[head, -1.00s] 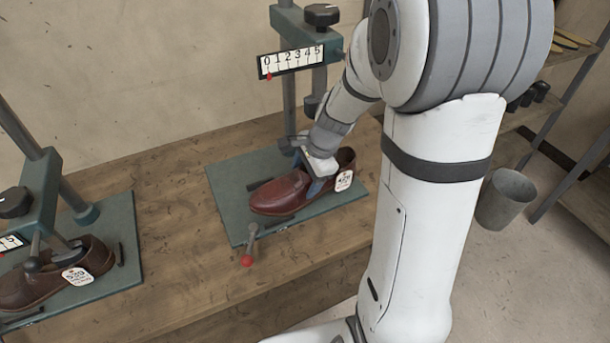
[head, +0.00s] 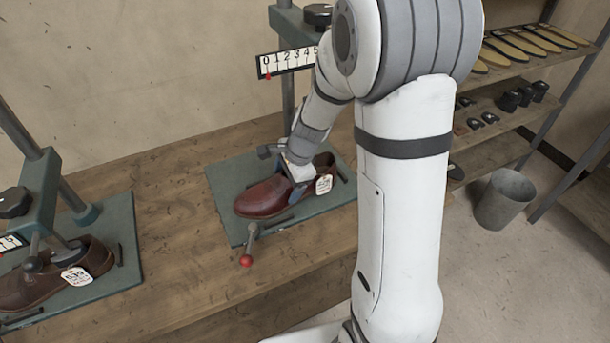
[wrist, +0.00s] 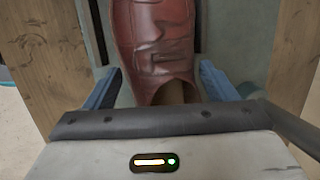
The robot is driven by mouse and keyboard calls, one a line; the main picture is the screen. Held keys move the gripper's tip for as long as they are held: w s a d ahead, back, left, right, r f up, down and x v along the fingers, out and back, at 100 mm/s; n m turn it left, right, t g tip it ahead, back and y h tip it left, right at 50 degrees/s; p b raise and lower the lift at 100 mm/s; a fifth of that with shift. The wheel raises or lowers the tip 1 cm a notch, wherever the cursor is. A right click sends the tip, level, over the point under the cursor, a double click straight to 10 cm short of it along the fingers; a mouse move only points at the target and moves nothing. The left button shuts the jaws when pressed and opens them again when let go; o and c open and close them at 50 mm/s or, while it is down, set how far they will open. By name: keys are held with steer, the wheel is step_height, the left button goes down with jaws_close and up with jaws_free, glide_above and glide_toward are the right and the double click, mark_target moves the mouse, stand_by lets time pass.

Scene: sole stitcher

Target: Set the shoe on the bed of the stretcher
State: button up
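The brown-red shoe (head: 264,197) with a white tag (head: 323,184) is at the green bed (head: 228,187) of the stretcher, toe to the left in the head view. It appears to rest flat on the bed. In the wrist view the shoe (wrist: 155,40) lies between the two blue fingers of my gripper (wrist: 160,75), toe away from me. Narrow gaps show between shoe and fingers, so my gripper looks open around it. In the head view my gripper (head: 297,178) is low over the shoe's opening; the far finger is hidden.
A red-knobbed lever (head: 247,258) stands at the bed's front edge. The stretcher's post and numbered scale (head: 288,61) rise behind. A second stretcher holding another brown tagged shoe (head: 45,283) is at left. A bucket (head: 506,199) and shelves (head: 500,100) are at right.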

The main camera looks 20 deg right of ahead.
steer(key=shift+o, duration=1.1)
